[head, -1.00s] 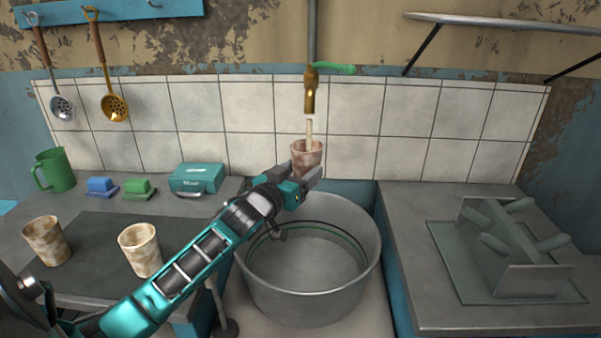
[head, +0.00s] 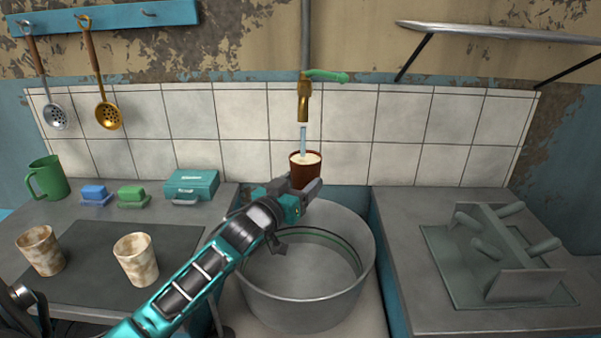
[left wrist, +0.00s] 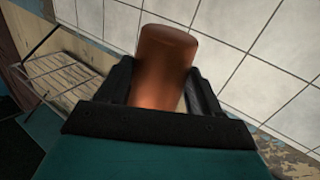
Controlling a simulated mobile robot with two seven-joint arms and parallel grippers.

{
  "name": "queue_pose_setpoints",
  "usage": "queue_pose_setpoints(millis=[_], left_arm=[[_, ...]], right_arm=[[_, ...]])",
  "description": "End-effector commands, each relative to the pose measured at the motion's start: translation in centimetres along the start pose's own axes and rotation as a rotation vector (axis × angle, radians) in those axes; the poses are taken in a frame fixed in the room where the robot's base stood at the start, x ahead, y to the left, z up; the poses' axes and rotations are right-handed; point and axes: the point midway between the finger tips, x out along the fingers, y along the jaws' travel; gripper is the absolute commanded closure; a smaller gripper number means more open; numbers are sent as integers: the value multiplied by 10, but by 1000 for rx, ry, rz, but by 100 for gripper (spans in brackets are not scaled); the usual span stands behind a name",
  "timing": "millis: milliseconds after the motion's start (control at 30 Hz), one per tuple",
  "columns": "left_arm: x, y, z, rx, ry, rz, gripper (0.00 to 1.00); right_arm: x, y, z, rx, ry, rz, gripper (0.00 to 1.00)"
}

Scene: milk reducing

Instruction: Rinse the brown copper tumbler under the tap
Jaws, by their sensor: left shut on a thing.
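The brown copper tumbler (head: 304,172) is upright under the brass tap (head: 304,98), above the back of the large metal basin (head: 310,300). A thin stream of water runs from the tap into it, and a pale whitish surface shows inside its rim. My left gripper (head: 303,189) is shut on the tumbler from the front. In the left wrist view the tumbler (left wrist: 165,65) stands between the two dark fingers, with a clean brown outer wall. My right gripper is not in view.
Two stained tumblers (head: 40,250) (head: 136,258) stand on the dark mat at left. A drying rack (head: 505,250) stands on the right counter.

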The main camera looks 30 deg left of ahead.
Motion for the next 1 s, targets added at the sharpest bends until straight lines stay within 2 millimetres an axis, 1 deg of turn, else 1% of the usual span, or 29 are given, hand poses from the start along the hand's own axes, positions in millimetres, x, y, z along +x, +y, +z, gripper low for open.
queue_pose_setpoints(millis=[67,700,833,1000], left_arm=[[-6,3,-4,0,3,0,67],[-53,24,-1,0,3,-1,67],[-59,26,-1,1,4,-1,67],[-60,27,0,2,5,-1,67]], right_arm=[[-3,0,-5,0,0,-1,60],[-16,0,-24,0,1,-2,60],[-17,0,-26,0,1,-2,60],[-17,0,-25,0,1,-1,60]])
